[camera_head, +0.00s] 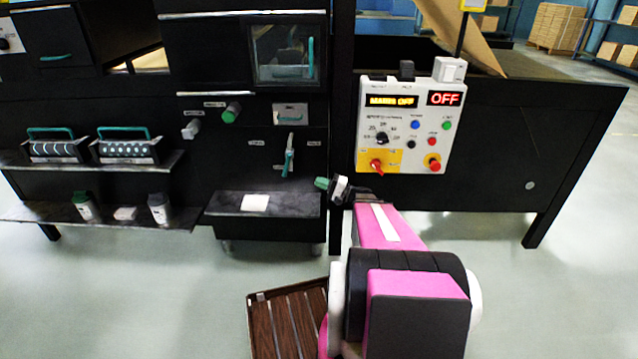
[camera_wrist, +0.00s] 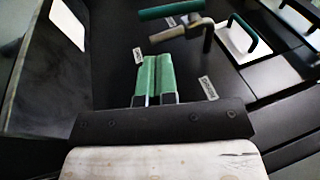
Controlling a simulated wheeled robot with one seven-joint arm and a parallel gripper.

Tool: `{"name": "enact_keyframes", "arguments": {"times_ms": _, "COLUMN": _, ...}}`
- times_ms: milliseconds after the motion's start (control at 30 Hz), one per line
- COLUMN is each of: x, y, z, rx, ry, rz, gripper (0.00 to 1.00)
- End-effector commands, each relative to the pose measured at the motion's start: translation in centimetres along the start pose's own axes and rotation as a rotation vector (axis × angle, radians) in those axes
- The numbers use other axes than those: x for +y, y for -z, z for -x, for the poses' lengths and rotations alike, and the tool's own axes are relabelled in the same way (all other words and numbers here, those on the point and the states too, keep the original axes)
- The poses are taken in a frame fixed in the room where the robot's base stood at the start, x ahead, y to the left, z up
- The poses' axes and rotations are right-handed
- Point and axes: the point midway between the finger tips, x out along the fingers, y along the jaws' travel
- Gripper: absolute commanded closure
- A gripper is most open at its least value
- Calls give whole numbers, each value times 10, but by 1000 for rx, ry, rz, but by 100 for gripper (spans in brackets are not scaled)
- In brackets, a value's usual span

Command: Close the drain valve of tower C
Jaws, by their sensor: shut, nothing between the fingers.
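The drain valve's teal lever (camera_head: 289,160) hangs down, slightly tilted, on the dark front panel in the head view. In the wrist view the teal lever (camera_wrist: 172,11) lies across the top, with its metal stem (camera_wrist: 180,32) just below it. My gripper (camera_head: 321,183) is right of and a little below the lever in the head view. In the wrist view my gripper's green fingers (camera_wrist: 156,78) are together and empty, and they appear apart from the lever. The small labels on the panel are too blurred to read, so I cannot confirm which is tower C.
A white plate with a teal handle (camera_wrist: 245,40) is near the lever. A control box (camera_head: 404,125) reading OFF hangs to the right. A shelf with a white card (camera_head: 255,203) juts out below. A green knob (camera_head: 231,112) and two racks stand left.

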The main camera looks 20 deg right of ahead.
Motion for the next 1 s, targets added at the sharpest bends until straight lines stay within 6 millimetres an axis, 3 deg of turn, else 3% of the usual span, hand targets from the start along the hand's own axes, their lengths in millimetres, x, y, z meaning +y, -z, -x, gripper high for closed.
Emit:
{"name": "enact_keyframes", "arguments": {"times_ms": 533, "x": 1, "y": 0, "z": -94, "rx": -3, "ry": -2, "rz": 0, "gripper": 100}}
{"name": "enact_keyframes", "arguments": {"times_ms": 733, "x": 1, "y": 0, "z": -110, "rx": -1, "ry": -2, "rz": 1, "gripper": 100}}
{"name": "enact_keyframes", "arguments": {"times_ms": 1000, "x": 1, "y": 0, "z": -113, "rx": -1, "ry": -2, "rz": 1, "gripper": 100}}
